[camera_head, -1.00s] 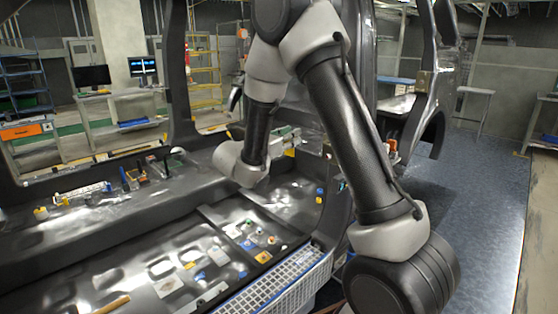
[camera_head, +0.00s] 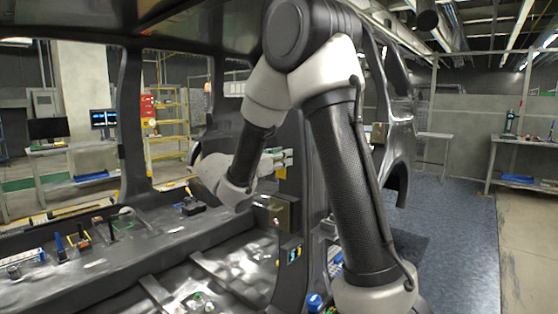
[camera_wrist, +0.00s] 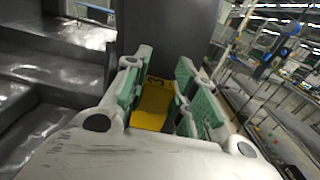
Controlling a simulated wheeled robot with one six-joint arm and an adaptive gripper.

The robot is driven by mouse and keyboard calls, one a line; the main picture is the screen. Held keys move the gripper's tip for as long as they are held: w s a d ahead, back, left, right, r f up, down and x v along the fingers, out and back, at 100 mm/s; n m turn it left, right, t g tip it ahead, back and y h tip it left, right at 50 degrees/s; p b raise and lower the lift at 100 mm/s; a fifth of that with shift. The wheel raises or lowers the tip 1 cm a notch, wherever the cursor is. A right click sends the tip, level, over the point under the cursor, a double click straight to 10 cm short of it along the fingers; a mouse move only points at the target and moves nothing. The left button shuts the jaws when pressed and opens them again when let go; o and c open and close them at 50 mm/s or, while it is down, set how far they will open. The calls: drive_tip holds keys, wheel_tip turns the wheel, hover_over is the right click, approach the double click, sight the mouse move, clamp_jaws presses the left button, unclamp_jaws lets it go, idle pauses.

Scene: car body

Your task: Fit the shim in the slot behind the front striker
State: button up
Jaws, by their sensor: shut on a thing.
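My gripper (camera_wrist: 162,72) is shut on a yellow shim (camera_wrist: 153,102) with a dark mark on it. The shim sits between the green-padded fingers, and its far end is hard to make out. In the head view my gripper (camera_head: 274,159) is small, beside the dark door pillar, with a yellow patch (camera_head: 282,173) just below it that looks like the shim. A dark grey upright panel (camera_wrist: 168,35) stands ahead of the fingers in the wrist view. I cannot make out the front striker or its slot for certain.
A brownish box (camera_head: 284,213) is on the pillar below my gripper. The car's sill ledge (camera_head: 120,240) carries several small tools at left. Shelving (camera_head: 165,125) and a bench with monitors (camera_head: 70,165) stand beyond the body. Open blue floor (camera_head: 455,250) lies at right.

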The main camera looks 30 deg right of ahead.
drive_tip(key=shift+f, duration=0.1)
drive_tip(key=shift+f, duration=2.8)
drive_tip(key=shift+f, duration=2.4)
drive_tip(key=o, duration=0.9)
drive_tip(key=shift+o, duration=0.2)
drive_tip(key=shift+a, duration=0.1)
approach(280, 175)
drive_tip(key=f, duration=0.1)
drive_tip(key=a+f, duration=0.1)
drive_tip(key=f, duration=0.2)
drive_tip(key=shift+s+a+f, duration=0.35)
drive_tip(key=shift+s+a, duration=0.05)
